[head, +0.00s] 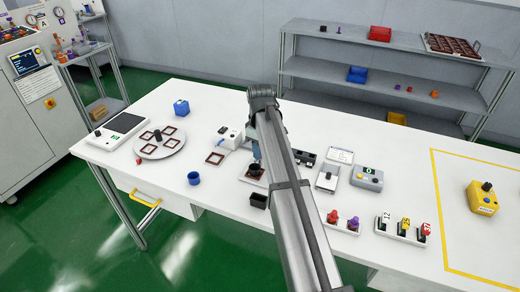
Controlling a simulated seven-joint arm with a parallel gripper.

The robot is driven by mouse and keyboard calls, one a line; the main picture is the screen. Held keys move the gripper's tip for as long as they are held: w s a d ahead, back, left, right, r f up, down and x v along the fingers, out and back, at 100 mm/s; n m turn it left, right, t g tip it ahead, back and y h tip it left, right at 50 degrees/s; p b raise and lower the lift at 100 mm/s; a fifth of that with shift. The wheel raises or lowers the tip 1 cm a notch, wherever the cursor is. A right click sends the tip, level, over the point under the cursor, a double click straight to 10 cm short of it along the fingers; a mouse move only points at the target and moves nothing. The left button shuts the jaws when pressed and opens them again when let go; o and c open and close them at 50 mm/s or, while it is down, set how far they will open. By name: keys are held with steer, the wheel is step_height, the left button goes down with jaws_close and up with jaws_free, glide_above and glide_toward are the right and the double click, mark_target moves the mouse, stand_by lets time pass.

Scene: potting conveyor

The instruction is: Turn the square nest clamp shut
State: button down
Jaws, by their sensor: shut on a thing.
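My gripper (256,157) points down beside my arm, near the middle of the table. Its fingertips are small and partly hidden by the arm. They meet a dark part at the square nest clamp (254,170), and the jaws are closed on it. The clamp sits on a pale base, with a dark reddish square edge showing beneath the dark part. Its right side is hidden behind my arm. How far the clamp is turned cannot be made out.
A black open box (258,200) stands just in front of the clamp. A blue cup (193,178) and a square frame on a pale plate (215,158) lie to the left. A round turntable (160,142) holds several square frames. A grey button box (367,178) stands to the right.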

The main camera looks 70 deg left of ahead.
steer(key=shift+n, duration=2.1)
steer(key=c, duration=0.9)
jaws_free()
steer(key=shift+c, duration=0.2)
steer(key=shift+r, duration=0.1)
step_height(320, 180, up, 14)
